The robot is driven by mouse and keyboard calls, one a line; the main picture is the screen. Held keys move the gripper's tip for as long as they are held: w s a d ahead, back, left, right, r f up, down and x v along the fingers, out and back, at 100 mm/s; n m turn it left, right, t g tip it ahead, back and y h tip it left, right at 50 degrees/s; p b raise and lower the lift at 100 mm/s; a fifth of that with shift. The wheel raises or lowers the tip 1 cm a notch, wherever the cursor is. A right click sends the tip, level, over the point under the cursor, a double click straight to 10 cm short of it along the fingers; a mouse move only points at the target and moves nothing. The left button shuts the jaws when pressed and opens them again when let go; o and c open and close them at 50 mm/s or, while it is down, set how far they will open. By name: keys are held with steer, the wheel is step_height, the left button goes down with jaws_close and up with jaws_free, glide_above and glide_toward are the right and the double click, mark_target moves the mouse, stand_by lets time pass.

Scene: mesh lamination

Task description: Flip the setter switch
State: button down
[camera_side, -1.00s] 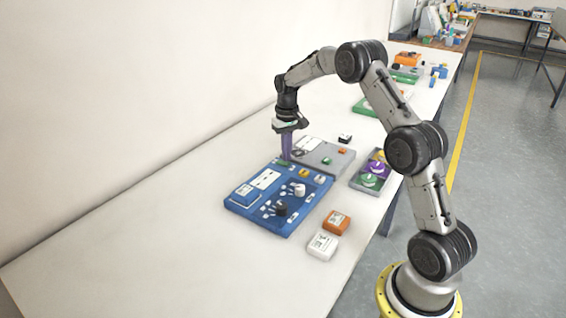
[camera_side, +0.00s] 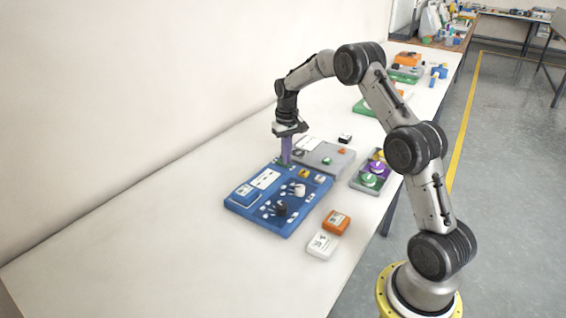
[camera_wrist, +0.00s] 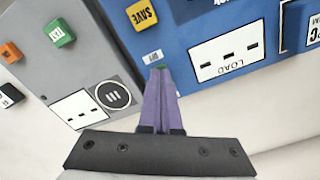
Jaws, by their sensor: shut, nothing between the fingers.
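The blue panel (camera_side: 240,205) lies on the white table, with a white and a black knob on it. Its back corner is under my gripper (camera_side: 286,162), whose purple fingers are shut, empty and point down. The fingers hide most of this green part. I cannot tell whether they touch it or how a switch there is set.
A grey panel (camera_wrist: 60,78) adjoins the blue one, with green and orange buttons. A yellow SAVE button (camera_wrist: 141,15) and a LOAD slot plate (camera_wrist: 228,50) are close to the fingers. Orange (camera_side: 336,222) and white (camera_side: 322,245) boxes stand in front. The table's left is clear.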

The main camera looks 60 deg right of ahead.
step_height(320, 180, up, 7)
stand_by(0.8)
